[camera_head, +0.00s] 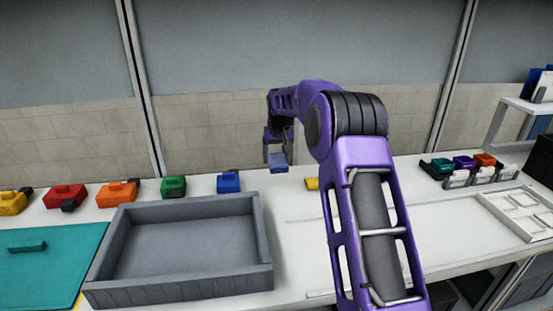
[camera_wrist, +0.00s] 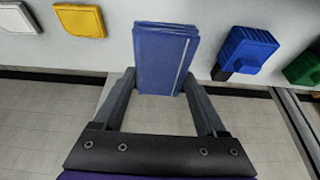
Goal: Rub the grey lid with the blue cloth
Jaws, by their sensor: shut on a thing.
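My gripper (camera_head: 277,149) is shut on a folded blue cloth (camera_head: 278,163). It holds the cloth in the air above the back of the white table, to the right of a blue block. In the wrist view the cloth (camera_wrist: 163,62) sits between the two fingertips (camera_wrist: 160,84), several layers thick, with a pale line along one side. No separate grey lid can be made out. The grey thing in view is a large open tray with raised walls (camera_head: 180,291), left of my gripper and nearer the camera. The cloth is apart from it.
Red (camera_head: 64,195), orange (camera_head: 117,192), green (camera_head: 173,186) and blue (camera_head: 228,182) blocks stand in a row behind the tray. A teal panel with a handle (camera_head: 40,270) lies at left. Small coloured items (camera_head: 464,164) and a white frame (camera_head: 523,212) are at right.

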